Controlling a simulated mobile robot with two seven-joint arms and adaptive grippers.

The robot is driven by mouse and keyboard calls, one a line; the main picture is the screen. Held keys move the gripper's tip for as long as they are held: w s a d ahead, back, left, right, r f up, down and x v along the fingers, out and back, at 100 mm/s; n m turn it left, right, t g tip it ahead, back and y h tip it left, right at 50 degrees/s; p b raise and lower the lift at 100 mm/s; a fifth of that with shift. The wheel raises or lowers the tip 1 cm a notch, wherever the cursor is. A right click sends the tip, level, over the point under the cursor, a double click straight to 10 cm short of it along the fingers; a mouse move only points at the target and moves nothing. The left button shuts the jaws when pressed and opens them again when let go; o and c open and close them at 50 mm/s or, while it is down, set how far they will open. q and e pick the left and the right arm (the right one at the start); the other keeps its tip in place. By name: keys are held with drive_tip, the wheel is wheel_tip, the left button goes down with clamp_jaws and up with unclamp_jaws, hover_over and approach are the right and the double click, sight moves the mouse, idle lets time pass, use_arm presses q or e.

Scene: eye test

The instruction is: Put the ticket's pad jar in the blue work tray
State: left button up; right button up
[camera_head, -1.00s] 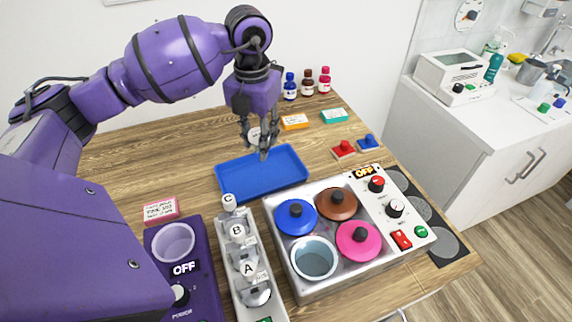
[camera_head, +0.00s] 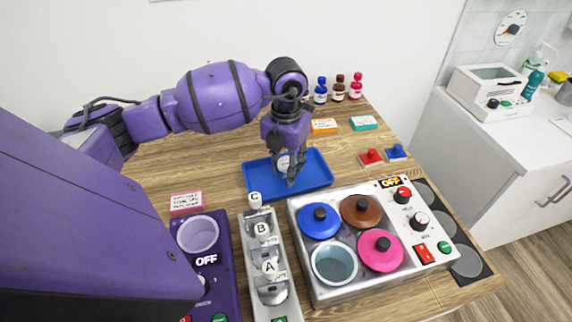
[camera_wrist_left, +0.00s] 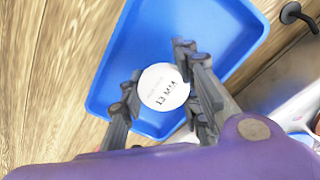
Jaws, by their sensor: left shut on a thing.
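My left gripper (camera_head: 289,172) reaches down over the blue work tray (camera_head: 318,182). It is shut on a pad jar (camera_head: 283,161) with a white round lid. In the left wrist view the lid (camera_wrist_left: 163,87) reads "13 MM" and sits between the two fingers, with the blue tray (camera_wrist_left: 215,25) behind it. I cannot tell whether the jar touches the tray floor. A pink card (camera_head: 186,203) with handwriting, perhaps the ticket, stands at the left; its words are too small to read. My right gripper is not in view.
A steel heater (camera_head: 310,290) with colored lids stands in front of the tray, beside a rack (camera_head: 262,250) marked A, B, C. A purple device (camera_head: 222,250) is at the left. Three bottles (camera_head: 339,90) and orange and teal boxes (camera_head: 363,122) stand behind.

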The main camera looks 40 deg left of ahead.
sight(286, 162)
use_arm(q)
drive_tip(key=o, duration=1.2)
drive_tip(key=shift+c, duration=0.2)
wheel_tip(286, 162, up, 12)
drive_tip(key=shift+r, duration=0.1)
